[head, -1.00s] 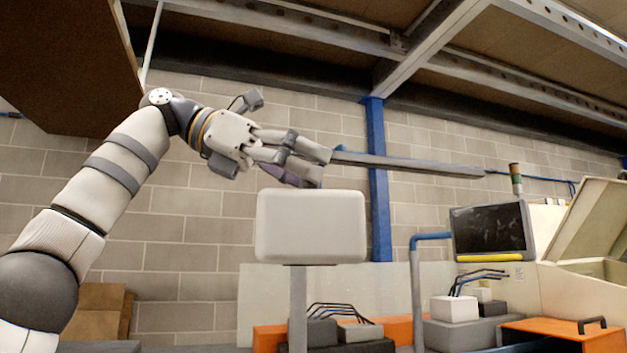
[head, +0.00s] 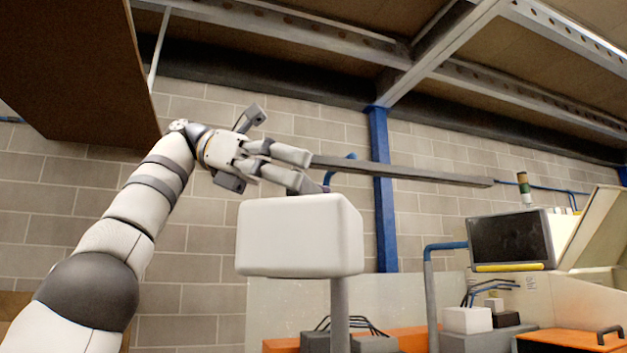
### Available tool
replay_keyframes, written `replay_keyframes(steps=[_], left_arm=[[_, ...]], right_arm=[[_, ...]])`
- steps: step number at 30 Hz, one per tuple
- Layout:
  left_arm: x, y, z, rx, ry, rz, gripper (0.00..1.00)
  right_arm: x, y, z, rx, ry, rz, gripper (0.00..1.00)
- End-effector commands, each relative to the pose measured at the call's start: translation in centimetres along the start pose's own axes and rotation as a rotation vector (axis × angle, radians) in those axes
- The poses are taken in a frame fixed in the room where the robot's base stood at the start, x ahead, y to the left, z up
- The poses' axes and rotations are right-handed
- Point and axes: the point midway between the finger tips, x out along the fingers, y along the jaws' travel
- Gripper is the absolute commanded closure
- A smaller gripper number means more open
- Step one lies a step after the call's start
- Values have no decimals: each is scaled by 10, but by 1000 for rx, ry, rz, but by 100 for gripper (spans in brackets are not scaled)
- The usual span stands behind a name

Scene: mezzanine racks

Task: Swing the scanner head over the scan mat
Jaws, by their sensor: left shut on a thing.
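A white rounded box, which looks like the scanner head (head: 295,237), stands large in the middle of the head view. A long dark grey boom (head: 405,174) runs from behind my left fingers to the right. My left gripper (head: 308,172) is just above the box, at the boom's left end. Its fingers are closed about a dark part there, mostly hidden by the fingers and the box top. I cannot tell exactly how this part joins the box. The scan mat does not show. My right gripper is out of view.
A grey post (head: 340,312) shows below the box. A dark screen (head: 510,240) and an orange case (head: 568,341) are at the right. A blue column (head: 381,190) stands at the wall. A brown panel (head: 75,65) overhangs the upper left.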

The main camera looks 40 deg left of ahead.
Motion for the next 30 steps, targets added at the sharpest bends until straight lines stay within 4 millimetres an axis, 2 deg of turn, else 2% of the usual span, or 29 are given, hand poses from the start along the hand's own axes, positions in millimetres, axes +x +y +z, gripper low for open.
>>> replay_keyframes(steps=[11, 12, 14, 30], left_arm=[[0, 0, -2, -2, 5, -5, 67], [0, 0, -2, -2, 5, -5, 10], [0, 0, -2, -2, 5, -4, 0], [1, 0, 0, -2, 2, 3, 0]], right_arm=[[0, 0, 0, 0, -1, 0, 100], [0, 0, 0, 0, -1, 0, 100], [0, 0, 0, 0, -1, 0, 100], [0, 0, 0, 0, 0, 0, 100]])
